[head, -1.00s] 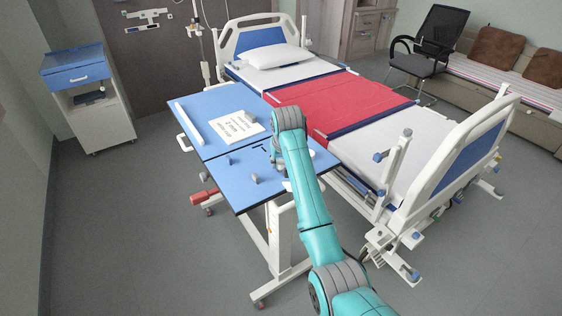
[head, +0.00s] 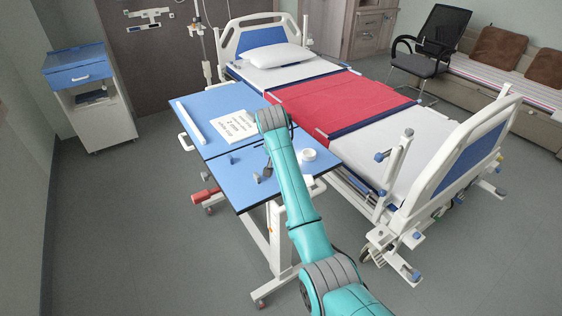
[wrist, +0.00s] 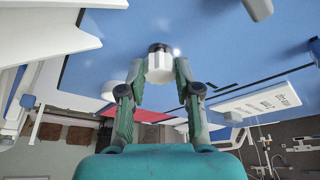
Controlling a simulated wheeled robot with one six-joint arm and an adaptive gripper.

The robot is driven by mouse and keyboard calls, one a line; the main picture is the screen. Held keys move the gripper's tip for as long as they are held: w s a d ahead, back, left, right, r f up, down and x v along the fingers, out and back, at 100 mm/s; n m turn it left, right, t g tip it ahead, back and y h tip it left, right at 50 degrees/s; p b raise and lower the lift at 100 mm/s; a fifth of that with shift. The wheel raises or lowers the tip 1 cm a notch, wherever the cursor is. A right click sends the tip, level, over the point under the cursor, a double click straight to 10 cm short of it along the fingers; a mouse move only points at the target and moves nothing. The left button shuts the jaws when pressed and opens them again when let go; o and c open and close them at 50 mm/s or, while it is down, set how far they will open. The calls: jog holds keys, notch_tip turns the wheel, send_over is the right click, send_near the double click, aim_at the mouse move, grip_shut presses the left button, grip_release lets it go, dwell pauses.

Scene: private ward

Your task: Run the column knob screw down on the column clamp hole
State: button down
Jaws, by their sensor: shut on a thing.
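My gripper (wrist: 160,75) is shut on a white, ribbed knob (wrist: 160,70) with a dark end, which I take for the column knob screw. The knob sits between the two fingertips, with its dark end pointing away from my wrist, over the blue tabletop. I cannot tell from the wrist view whether the dark end touches anything. In the head view my forearm hides the knob and most of the gripper. I cannot make out the column clamp hole in either view.
The blue overbed table (head: 205,103) bears a white printed sheet (head: 231,128), a long white bar (head: 190,123), a round white piece (head: 308,154) and a small grey-blue piece (head: 256,178). The bed (head: 375,125) stands close on the right.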

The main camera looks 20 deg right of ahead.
jog(key=m, duration=0.2)
jog(key=m+g+h, duration=0.1)
jog(key=m, duration=0.1)
jog(key=shift+a+f+m, duration=0.1)
jog(key=shift+f+m, duration=0.2)
jog(key=shift+f, duration=0.05)
jog(key=shift+w+a+m+g+h, duration=0.1)
jog(key=shift+m+g+h, duration=0.25)
jog(key=shift+m, duration=0.35)
jog(key=m+g, duration=0.1)
jog(key=m, duration=0.2)
jog(key=shift+w, duration=0.1)
jog(key=c, duration=0.7)
grip_release()
jog(key=shift+r, duration=0.15)
